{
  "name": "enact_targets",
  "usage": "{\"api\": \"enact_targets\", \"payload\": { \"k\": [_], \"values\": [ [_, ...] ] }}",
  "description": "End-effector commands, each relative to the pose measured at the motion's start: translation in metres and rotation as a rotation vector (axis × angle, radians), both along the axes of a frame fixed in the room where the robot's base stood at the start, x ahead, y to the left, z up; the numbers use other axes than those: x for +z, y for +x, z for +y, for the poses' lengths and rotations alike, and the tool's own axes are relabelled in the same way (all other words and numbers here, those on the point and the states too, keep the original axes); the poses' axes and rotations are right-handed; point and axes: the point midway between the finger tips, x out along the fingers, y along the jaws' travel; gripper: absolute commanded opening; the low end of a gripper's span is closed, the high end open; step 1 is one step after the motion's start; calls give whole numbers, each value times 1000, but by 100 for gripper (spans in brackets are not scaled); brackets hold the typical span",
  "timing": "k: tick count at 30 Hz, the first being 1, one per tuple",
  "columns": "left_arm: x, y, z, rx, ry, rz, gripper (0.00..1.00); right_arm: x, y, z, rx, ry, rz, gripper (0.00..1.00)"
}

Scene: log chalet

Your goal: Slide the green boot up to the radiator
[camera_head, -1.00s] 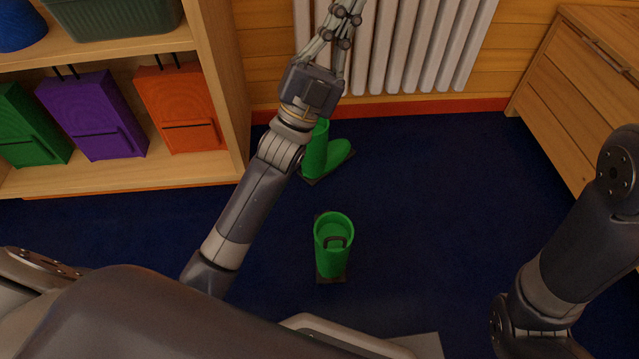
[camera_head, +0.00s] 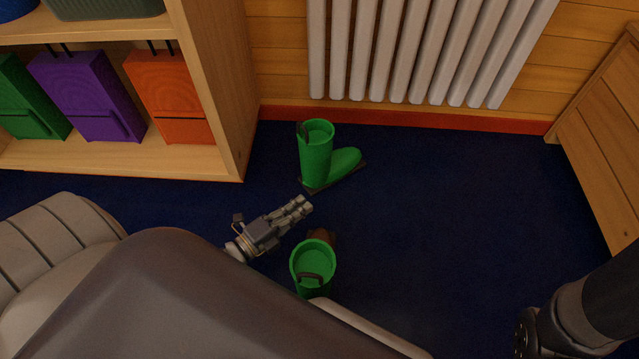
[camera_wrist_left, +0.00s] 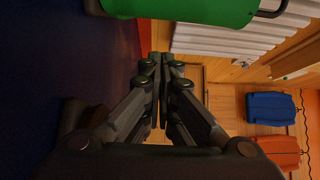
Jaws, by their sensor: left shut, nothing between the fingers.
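One green boot (camera_head: 315,155) stands upright on the blue floor, its toe to the right, a short gap in front of the white radiator (camera_head: 400,60). A second green boot (camera_head: 313,270) stands closer to me, seen from above, its lower part partly hidden by my body. My left gripper (camera_head: 303,205) is shut and empty, low between the two boots and apart from the far one. In the left wrist view its fingertips (camera_wrist_left: 163,65) are together; a green boot (camera_wrist_left: 190,10) fills the top edge, and I cannot tell which boot it is. My right gripper is out of view.
A wooden shelf (camera_head: 215,90) with green, purple and orange bags (camera_head: 170,95) stands at the left. A wooden cabinet (camera_head: 600,130) stands at the right. The blue floor (camera_head: 440,200) between the boots and the cabinet is clear.

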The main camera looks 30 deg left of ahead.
Motion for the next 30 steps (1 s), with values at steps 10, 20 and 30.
{"api": "enact_targets", "payload": {
  "k": [10, 20, 30],
  "values": [
    [-4, 68, -13, -1, 3, -4, 0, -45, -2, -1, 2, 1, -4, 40],
    [0, 89, -2, 0, -1, -2, 0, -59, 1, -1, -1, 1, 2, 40],
    [1, 90, -2, 0, -3, -1, 0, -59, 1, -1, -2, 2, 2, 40]
  ]
}}
